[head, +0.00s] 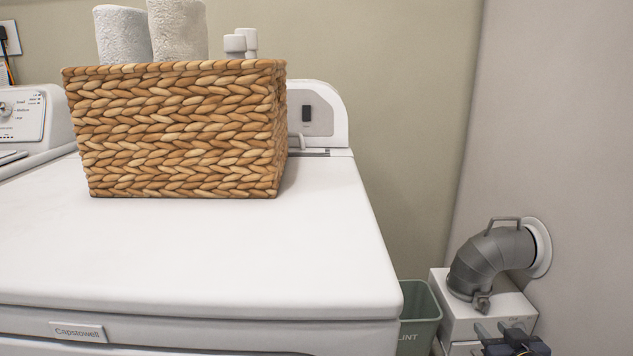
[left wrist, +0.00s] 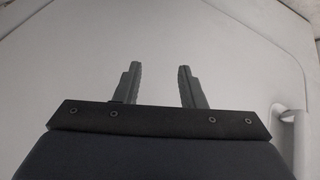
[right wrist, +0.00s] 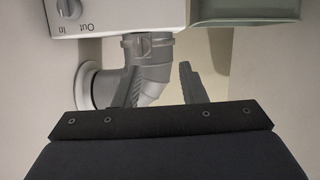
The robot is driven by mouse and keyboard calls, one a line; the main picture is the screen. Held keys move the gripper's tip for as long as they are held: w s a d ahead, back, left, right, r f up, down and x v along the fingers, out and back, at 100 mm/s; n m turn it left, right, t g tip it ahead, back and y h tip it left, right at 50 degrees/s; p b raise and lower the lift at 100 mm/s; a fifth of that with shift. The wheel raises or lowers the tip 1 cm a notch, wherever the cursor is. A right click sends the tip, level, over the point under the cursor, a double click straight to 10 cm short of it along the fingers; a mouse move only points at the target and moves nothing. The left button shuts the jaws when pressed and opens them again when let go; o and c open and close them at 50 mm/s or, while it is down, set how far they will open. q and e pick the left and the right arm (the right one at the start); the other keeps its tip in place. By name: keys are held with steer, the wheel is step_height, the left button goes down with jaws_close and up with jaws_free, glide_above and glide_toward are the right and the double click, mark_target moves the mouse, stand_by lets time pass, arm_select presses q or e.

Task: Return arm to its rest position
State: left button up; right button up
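My right gripper (head: 503,332) shows at the bottom right of the head view, in front of the white box by the wall. In the right wrist view the right gripper (right wrist: 160,85) has its fingers apart with nothing between them; a grey duct elbow (right wrist: 148,65) is behind the left finger. My left gripper (left wrist: 156,82) is seen only in the left wrist view. Its fingers are apart and empty, in front of a plain pale surface. The left arm is not in the head view.
A woven basket (head: 180,130) with rolled towels (head: 178,30) stands on the white machine top (head: 200,250). A green lint bin (head: 418,315) stands right of the machine, beside the white box (head: 460,312) and grey duct (head: 490,258). The machine's front top is clear.

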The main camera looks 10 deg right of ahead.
steer(key=s+a+r+g+y, duration=0.2)
steer(key=s+a+g+y, duration=0.55)
steer(key=s+a, duration=1.5)
step_height(320, 180, up, 36)
steer(key=g+h+p, duration=0.1)
steer(key=p, duration=3.5)
steer(key=shift+s+d, duration=0.35)
steer(key=shift+s, duration=0.05)
steer(key=shift+g, duration=0.25)
